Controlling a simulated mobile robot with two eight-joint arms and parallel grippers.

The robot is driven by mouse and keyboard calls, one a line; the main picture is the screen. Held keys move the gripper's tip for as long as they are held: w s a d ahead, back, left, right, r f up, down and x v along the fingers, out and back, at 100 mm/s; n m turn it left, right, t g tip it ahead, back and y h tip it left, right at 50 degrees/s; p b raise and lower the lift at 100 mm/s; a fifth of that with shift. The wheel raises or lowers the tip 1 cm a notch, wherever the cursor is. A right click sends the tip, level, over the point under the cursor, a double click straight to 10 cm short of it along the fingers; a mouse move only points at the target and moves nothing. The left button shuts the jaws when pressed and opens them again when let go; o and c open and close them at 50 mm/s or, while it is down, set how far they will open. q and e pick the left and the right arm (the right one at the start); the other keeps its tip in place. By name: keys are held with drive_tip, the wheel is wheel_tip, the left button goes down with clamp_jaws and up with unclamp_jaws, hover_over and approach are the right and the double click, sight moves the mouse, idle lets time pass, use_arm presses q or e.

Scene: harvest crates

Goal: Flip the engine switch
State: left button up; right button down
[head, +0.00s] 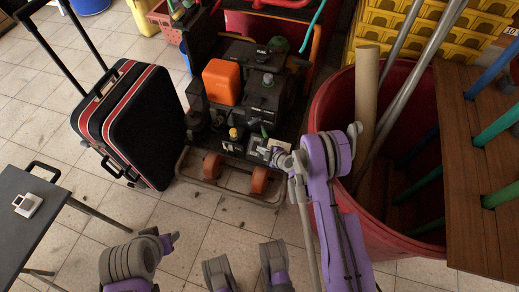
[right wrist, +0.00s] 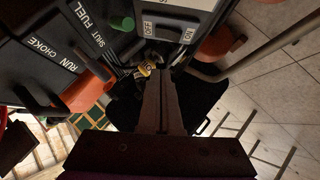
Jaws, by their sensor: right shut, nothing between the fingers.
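The engine switch (right wrist: 162,32) is a dark rocker on a pale plate marked OFF, at the top of the right wrist view. In the head view, its pale plate (head: 279,146) is on the front of the black machine (head: 262,112) with the orange block. My right gripper (head: 272,154) is at this plate, with its fingers shut and empty. In the right wrist view, its fingertips (right wrist: 155,73) point towards the switch from just below. I cannot tell whether they touch it.
A red bin (head: 322,108) with poles stands close right of my right arm. A dark suitcase (head: 150,125) stands left of the machine. A dark table (head: 32,215) is at the left edge. In the right wrist view, a red-orange lever (right wrist: 88,93) is left of the fingers.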

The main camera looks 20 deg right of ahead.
drive_tip(key=v, duration=0.5)
drive_tip(key=shift+d+r+p, duration=0.25)
drive_tip(key=shift+r+p, duration=0.15)
drive_tip(key=shift+r, duration=0.05)
drive_tip(key=shift+s, duration=0.1)
